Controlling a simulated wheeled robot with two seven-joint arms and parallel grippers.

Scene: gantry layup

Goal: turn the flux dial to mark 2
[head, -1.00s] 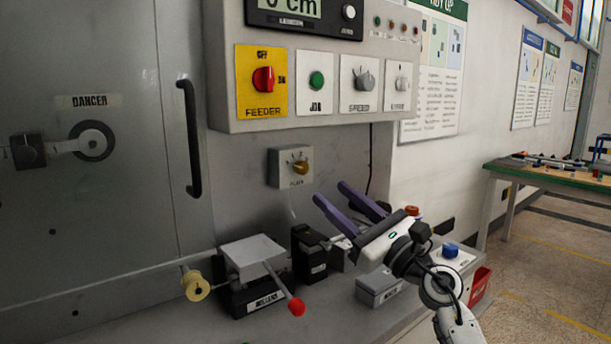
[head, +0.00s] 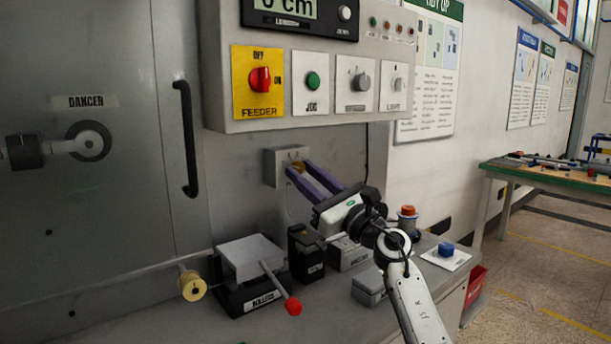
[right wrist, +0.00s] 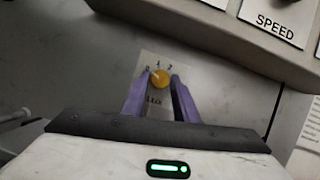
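The flux dial is an orange-yellow knob (right wrist: 160,78) on a small pale plate (right wrist: 153,104) in the right wrist view, with marks 0, 1 and 2 above it. A pale line on the knob seems to point up-left, toward 0. In the head view its box (head: 273,167) is on the grey wall under the control panel, the knob partly hidden by my fingers. My right gripper (right wrist: 160,76) is open, its two purple fingers on either side of the knob, with narrow gaps apparent. Whether either finger touches it, I cannot tell. My left gripper is not in view.
The control panel (head: 222,70) with the feeder switch (head: 260,80) overhangs just above the dial. Below, a bench (head: 215,322) carries a box with a red-tipped lever (head: 292,306), a black block (head: 306,250) and a blue button (head: 446,249).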

